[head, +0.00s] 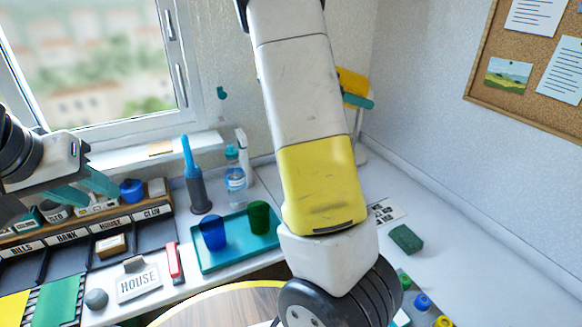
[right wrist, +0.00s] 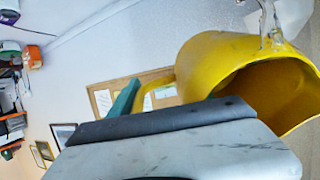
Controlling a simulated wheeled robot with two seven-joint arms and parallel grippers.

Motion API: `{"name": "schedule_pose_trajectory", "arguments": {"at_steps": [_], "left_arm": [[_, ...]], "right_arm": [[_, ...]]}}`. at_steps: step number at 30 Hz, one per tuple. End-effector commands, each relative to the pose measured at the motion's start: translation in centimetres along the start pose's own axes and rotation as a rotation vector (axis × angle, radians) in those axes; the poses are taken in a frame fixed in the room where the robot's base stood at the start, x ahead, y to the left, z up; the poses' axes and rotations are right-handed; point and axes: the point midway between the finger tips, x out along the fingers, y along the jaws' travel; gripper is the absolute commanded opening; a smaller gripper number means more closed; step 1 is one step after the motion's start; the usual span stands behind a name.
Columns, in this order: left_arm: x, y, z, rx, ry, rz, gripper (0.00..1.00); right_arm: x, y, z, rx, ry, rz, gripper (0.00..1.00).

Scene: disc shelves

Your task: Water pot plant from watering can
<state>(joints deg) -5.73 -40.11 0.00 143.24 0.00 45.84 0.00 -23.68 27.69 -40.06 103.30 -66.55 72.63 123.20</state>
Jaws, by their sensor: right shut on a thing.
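The yellow watering can (right wrist: 205,62) is large in the right wrist view, tilted, with its dark open mouth facing the lower right. My right gripper (right wrist: 138,100) shows a teal finger beside the can's yellow handle and is shut on it. A clear, glossy streak (right wrist: 270,25) shows by the can's rim; I cannot tell whether it is water. My left gripper (head: 85,188) is open and empty at the left, above the organiser. I cannot make out the pot plant in either view.
A teal tray (head: 215,262) holds a blue cup (head: 213,232) and a green cup (head: 258,217). A bottle (head: 235,175) stands behind it. A labelled organiser (head: 160,228) fills the left. A green block (head: 406,238) lies at the right. The right counter is largely clear.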

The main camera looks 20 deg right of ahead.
Motion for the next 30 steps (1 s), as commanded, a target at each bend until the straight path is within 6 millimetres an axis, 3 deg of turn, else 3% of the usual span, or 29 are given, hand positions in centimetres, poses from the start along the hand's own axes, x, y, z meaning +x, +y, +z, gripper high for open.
{"name": "schedule_pose_trajectory", "arguments": {"at_steps": [13,16,19,30], "left_arm": [[0.0,0.0,0.0,0.0,0.0,0.0,0.36],[0.0,0.0,0.0,0.0,0.0,0.0,0.36],[0.0,0.0,0.0,0.0,0.0,0.0,0.36],[0.0,0.0,0.0,0.0,0.0,0.0,0.36]], "right_arm": [[-0.2,0.3,0.0,0.004,0.008,0.0,0.0],[0.1,0.3,-0.6,0.015,-0.149,0.002,0.0],[0.6,0.3,1.4,-0.001,-0.314,0.006,0.0],[0.9,0.2,2.9,-0.012,-0.478,0.006,0.0]]}}
